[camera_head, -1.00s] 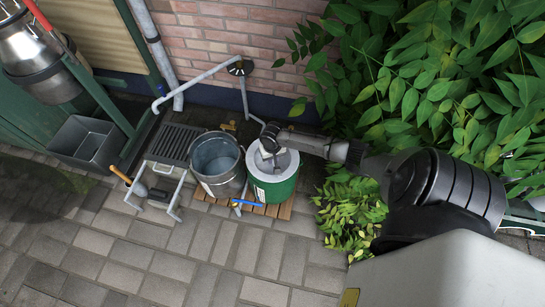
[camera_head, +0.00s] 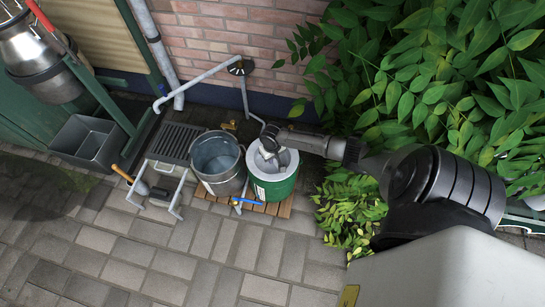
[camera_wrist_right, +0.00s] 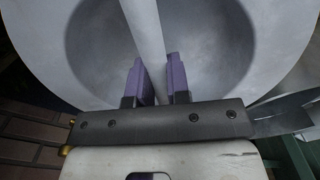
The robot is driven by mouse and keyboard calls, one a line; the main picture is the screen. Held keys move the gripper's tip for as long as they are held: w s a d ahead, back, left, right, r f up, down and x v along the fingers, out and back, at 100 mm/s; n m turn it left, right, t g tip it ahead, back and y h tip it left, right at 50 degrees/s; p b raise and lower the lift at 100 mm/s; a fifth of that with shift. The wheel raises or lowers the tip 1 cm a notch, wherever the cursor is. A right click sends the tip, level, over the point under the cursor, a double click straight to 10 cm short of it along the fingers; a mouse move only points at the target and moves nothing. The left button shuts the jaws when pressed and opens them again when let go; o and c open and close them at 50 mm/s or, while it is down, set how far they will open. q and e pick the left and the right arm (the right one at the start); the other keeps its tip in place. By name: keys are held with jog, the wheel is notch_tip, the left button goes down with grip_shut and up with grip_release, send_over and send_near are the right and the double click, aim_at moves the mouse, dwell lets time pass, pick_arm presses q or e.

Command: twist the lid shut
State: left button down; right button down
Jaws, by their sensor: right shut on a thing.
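A green container (camera_head: 275,190) with a pale grey lid (camera_head: 259,163) stands beside the metal bucket in the head view. In the right wrist view the lid (camera_wrist_right: 60,45) fills the upper part, with a round recess and a straight bar (camera_wrist_right: 143,25) across it. My right gripper (camera_head: 268,142) is over the lid. In the wrist view its two purple-padded fingers (camera_wrist_right: 157,80) are on either side of the bar and shut on it. The fingertips and the lid's far side are partly hidden by the gripper in the head view. My left gripper is not in view.
A metal bucket (camera_head: 217,180) stands close left of the container, both on a wooden slatted base (camera_head: 275,211). A blue-handled tap (camera_head: 247,202) sticks out low in front. Dense leaves (camera_head: 430,80) crowd the right. Paving (camera_head: 200,260) in front is clear.

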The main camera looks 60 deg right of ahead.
jog(key=shift+r, duration=0.15)
jog(key=shift+n+p, duration=0.4)
jog(key=shift+n, duration=0.3)
jog(key=shift+w+d+n, duration=0.1)
jog(key=shift+n, duration=0.5)
jog(key=shift+n+p, duration=0.35)
jog(key=shift+n, duration=0.15)
jog(key=c, duration=1)
grip_release()
